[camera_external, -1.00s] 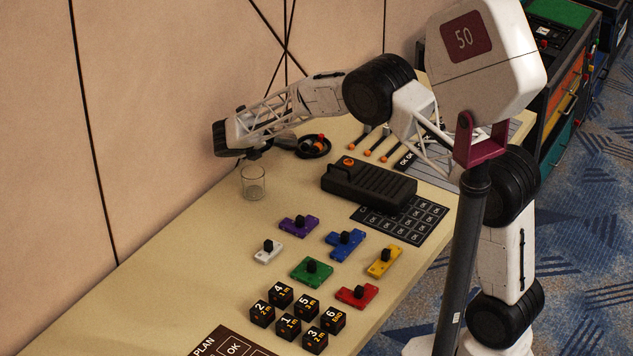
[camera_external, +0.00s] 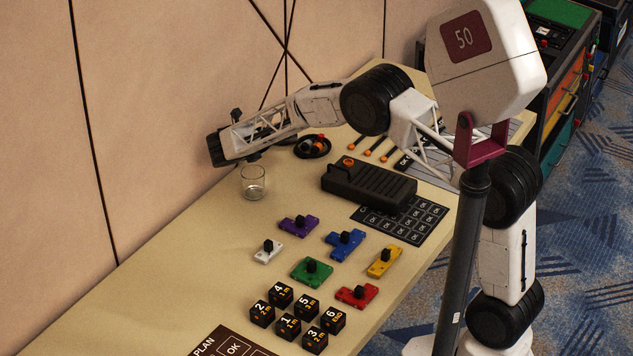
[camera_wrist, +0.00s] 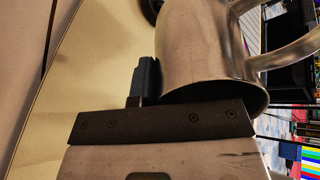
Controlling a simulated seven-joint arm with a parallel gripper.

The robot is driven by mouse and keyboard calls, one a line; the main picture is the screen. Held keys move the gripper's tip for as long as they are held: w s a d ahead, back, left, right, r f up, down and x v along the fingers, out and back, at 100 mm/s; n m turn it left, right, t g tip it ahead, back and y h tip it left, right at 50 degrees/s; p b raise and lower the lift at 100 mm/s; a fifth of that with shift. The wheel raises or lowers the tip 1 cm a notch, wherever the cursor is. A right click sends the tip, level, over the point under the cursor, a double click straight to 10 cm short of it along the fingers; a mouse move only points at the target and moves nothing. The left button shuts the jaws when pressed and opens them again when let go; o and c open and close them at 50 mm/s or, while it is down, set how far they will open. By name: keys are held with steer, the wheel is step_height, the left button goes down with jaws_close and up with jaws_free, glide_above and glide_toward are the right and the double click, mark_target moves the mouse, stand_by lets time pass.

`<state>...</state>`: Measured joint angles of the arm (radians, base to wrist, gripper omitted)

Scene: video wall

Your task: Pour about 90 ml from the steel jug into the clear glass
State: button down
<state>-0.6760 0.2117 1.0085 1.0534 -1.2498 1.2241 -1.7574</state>
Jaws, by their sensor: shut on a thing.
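The steel jug (camera_wrist: 205,45) fills the upper middle of the wrist view, with its rim toward the lower edge and its handle on the right. My gripper (camera_wrist: 145,80) is shut on it; only one dark finger shows clearly beside the jug's wall. In the external view my gripper (camera_external: 232,155) is just above and left of the clear glass (camera_external: 253,183), and I cannot make out the jug there. The glass stands upright on the table near the wall. I cannot tell how much liquid is in the glass or jug.
A black dish of small items (camera_external: 313,147) and a dark console (camera_external: 368,183) stand right of the glass. Colored knobbed blocks (camera_external: 312,271) and black numbered cubes (camera_external: 288,325) lie toward the front. The panelled wall (camera_external: 150,120) is close behind my gripper.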

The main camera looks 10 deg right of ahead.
steer(key=shift+a+r+t+h, duration=0.1)
steer(key=shift+r+t+h, duration=0.15)
steer(key=shift+t+h, duration=0.3)
stand_by(0.9)
steer(key=shift+d+r, duration=0.1)
steer(key=shift+d, duration=0.1)
stand_by(0.4)
steer(key=shift+r+t+h, duration=0.2)
steer(key=shift+t+h, duration=0.45)
steer(key=shift+h, duration=0.1)
stand_by(1.0)
steer(key=shift+w+d+f+g+y, duration=0.25)
steer(key=shift+w+d+g+y, duration=0.15)
steer(key=shift+d+g+y, duration=0.3)
steer(key=shift+f+g+y, duration=0.2)
steer(key=shift+g+y, duration=0.2)
steer(key=shift+y, duration=0.1)
steer(key=shift+a+f+g+y, duration=0.1)
steer(key=shift+f+g+y, duration=0.3)
steer(key=shift+g+y, duration=0.3)
steer(key=shift+y, duration=0.3)
steer(key=shift+f, duration=0.3)
